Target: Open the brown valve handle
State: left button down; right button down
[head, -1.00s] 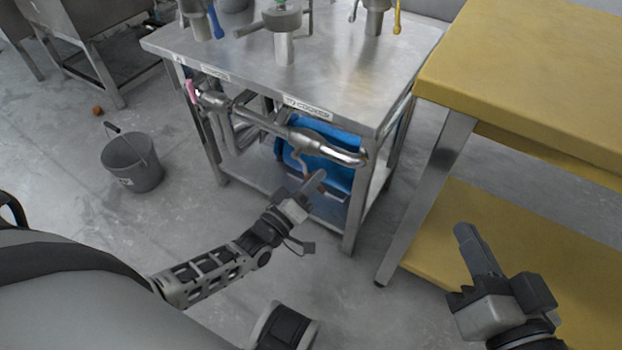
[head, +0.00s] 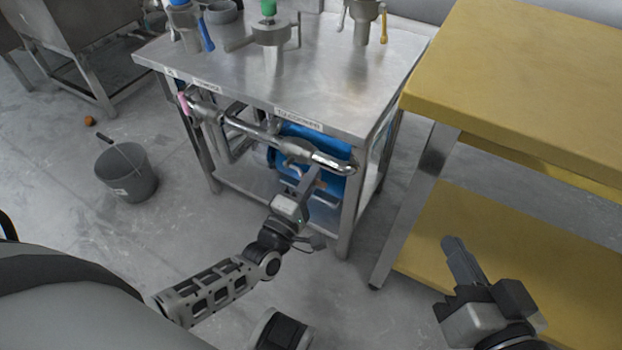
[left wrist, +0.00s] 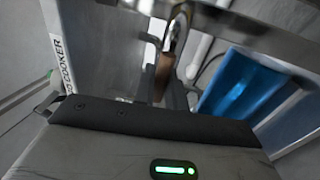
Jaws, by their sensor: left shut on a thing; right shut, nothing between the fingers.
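The brown valve handle (left wrist: 164,72) hangs from the pipework and shows between the fingers of my left gripper (left wrist: 168,92) in the left wrist view. In the head view my left gripper (head: 309,182) reaches under the right end of the metal pipe (head: 262,135) at the steel table's front. It is shut on the brown handle, which the fingers mostly hide in the head view. My right gripper (head: 462,262) is shut and empty, in front of the yellow table, away from the pipe.
The steel table (head: 340,90) carries grinder parts on top. A blue container (head: 283,160) sits behind the pipe, also seen in the left wrist view (left wrist: 245,85). A yellow table (head: 520,75) stands at right. A grey bucket (head: 128,172) stands on open floor at left.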

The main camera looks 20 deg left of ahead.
pick_arm(q)
jog(key=shift+s, duration=0.1)
dwell(0.3)
jog(key=c, duration=1.5)
grip_release()
pick_arm(e)
jog(key=shift+r, duration=0.2)
